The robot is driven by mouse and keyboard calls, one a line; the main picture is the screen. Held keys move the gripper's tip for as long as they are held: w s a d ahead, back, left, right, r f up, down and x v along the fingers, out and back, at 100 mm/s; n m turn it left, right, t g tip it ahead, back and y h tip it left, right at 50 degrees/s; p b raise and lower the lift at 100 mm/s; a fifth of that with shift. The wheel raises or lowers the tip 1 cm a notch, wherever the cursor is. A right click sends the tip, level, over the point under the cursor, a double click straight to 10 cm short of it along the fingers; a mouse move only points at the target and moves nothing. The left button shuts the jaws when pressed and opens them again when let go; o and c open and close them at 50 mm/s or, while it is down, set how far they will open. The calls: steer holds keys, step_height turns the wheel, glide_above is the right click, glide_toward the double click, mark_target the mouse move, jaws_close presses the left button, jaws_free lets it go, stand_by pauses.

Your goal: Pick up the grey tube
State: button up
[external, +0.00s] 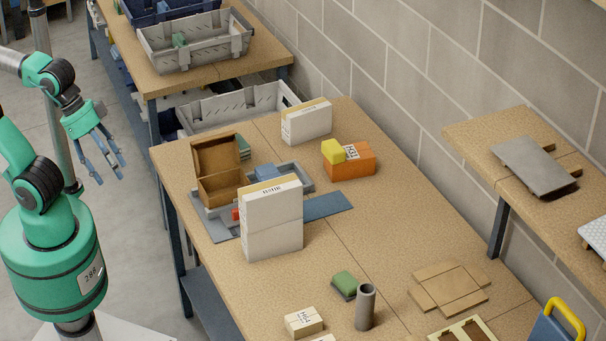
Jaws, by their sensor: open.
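The grey tube (365,308) stands upright near the front of the wooden table, with its dark open end facing up. A green and grey block (344,285) sits just left of it, close beside it. My gripper (108,167) is open and empty, with blue fingers pointing down. It hangs in the air left of the table, far from the tube. Nothing hides the tube's upper part.
A small labelled box (304,322) lies left of the tube. Flat cardboard (448,288) lies to its right. A tall white box (272,222), an open brown box (222,187) and an orange box (350,163) stand further back.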

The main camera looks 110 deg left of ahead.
steer(key=w+a+r+m+p, duration=0.1)
steer(key=w+r+m+p, duration=0.2)
steer(key=w, duration=0.5)
steer(key=w+a+r+m+p, duration=0.1)
steer(key=w+r+m+p, duration=0.2)
steer(key=w, duration=0.4)
steer(key=m+g+y+p, duration=0.15)
steer(key=m+p, duration=1.05)
steer(key=m, duration=1.4)
glide_above(359, 288)
steer(key=s+d, duration=0.1)
steer(key=s, duration=0.2)
step_height(359, 288, down, 23)
steer(key=shift+d, duration=0.2)
steer(key=shift+f+n, duration=0.1)
steer(key=shift+n, duration=0.2)
steer(key=shift+p+x, duration=0.4)
steer(key=shift+x, duration=3.75)
